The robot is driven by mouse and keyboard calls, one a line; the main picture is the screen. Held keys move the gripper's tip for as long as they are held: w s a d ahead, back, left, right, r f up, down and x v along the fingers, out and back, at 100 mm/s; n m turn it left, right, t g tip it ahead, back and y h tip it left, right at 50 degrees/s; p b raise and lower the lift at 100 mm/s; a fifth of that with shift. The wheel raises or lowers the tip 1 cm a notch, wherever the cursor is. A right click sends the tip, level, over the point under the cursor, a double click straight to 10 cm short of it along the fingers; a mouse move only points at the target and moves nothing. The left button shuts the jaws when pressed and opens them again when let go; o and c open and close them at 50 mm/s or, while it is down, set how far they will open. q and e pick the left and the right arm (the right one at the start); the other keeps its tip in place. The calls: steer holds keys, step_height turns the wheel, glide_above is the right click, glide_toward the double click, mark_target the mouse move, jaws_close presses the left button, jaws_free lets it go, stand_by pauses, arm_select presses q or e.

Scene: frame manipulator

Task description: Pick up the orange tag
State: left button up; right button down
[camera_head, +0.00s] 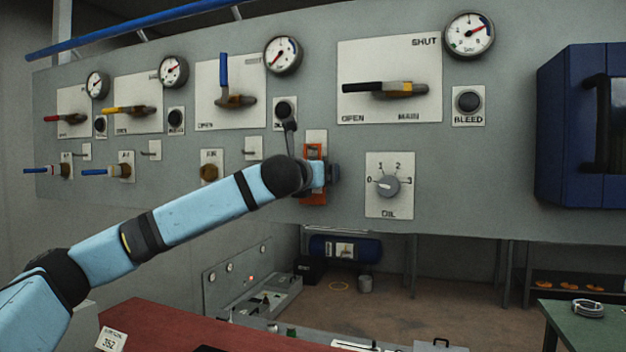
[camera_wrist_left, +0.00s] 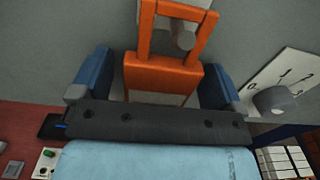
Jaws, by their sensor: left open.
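The orange tag (camera_head: 314,152) hangs on the grey panel, left of the OIL dial, partly hidden behind my left wrist. In the wrist view the orange tag (camera_wrist_left: 160,75) has an open frame at its top, around a grey peg (camera_wrist_left: 186,38), and a solid lower body. My left gripper (camera_wrist_left: 162,85) is open, with one blue finger on each side of the tag's body and gaps visible between. In the head view my left gripper (camera_head: 322,176) is at the tag, its fingers mostly hidden by the wrist. My right gripper is not in view.
The OIL dial (camera_head: 387,186) is just right of the tag. A MAIN lever (camera_head: 384,89) and a BLEED button (camera_head: 468,102) sit above right. A blue cabinet (camera_head: 585,125) stands at the right. A red table (camera_head: 215,330) lies below; a green table (camera_head: 590,322) is at lower right.

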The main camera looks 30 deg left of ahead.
arm_select(q)
steer(key=shift+s, duration=0.1)
steer(key=shift+c, duration=0.4)
steer(key=c, duration=1.1)
steer(key=shift+o, duration=0.2)
steer(key=shift+r, duration=0.8)
steer(key=b+v, duration=0.3)
steer(key=v, duration=1.5)
steer(key=shift+a, duration=0.1)
